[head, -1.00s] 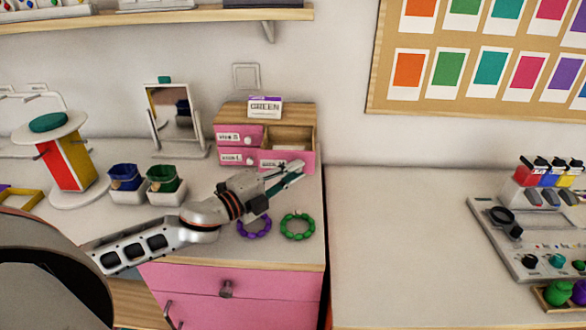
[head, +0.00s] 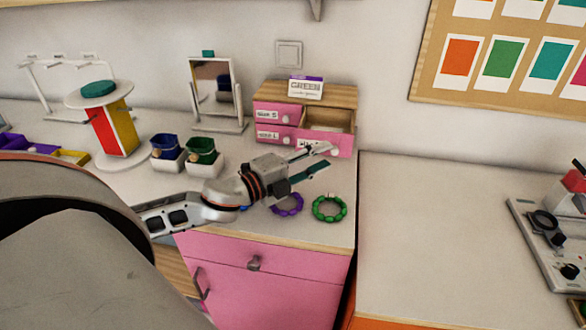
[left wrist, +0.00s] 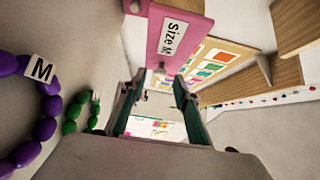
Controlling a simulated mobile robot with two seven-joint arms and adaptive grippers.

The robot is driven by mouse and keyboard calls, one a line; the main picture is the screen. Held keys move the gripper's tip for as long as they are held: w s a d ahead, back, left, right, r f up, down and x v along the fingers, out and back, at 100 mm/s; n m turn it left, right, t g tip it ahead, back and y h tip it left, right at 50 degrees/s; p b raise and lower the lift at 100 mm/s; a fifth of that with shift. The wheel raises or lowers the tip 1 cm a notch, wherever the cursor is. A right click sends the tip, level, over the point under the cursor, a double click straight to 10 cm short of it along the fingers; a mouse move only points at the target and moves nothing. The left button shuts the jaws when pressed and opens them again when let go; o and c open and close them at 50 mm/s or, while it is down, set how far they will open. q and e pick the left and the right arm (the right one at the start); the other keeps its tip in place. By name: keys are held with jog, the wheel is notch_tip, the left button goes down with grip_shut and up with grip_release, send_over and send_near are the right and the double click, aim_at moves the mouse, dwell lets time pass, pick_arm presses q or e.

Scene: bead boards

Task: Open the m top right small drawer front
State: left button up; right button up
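The small pink drawer unit (head: 270,95) with a wooden top stands at the back of the desk. Its top right drawer stands pulled out, with the wooden inside (head: 328,118) showing. Its pink front (head: 343,147) is partly covered by my gripper in the head view. In the left wrist view, the "Size M" front (left wrist: 180,35) and its round knob (left wrist: 160,71) are close ahead. My left gripper (head: 322,155) is in front of this drawer. Its fingers (left wrist: 158,80) are apart, with the knob near the fingertips; contact is unclear. My right gripper is not in view.
A purple bracelet (head: 287,206) and a green bracelet (head: 329,209) lie below the gripper. A blue bin (head: 165,147), a green bin (head: 201,151) and a mirror (head: 213,85) stand left. A "GREEN" box (head: 306,88) sits on the unit. The right desk (head: 430,220) is mostly clear.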

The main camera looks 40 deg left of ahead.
pick_arm(q)
jog(key=v, duration=0.9)
dwell(0.7)
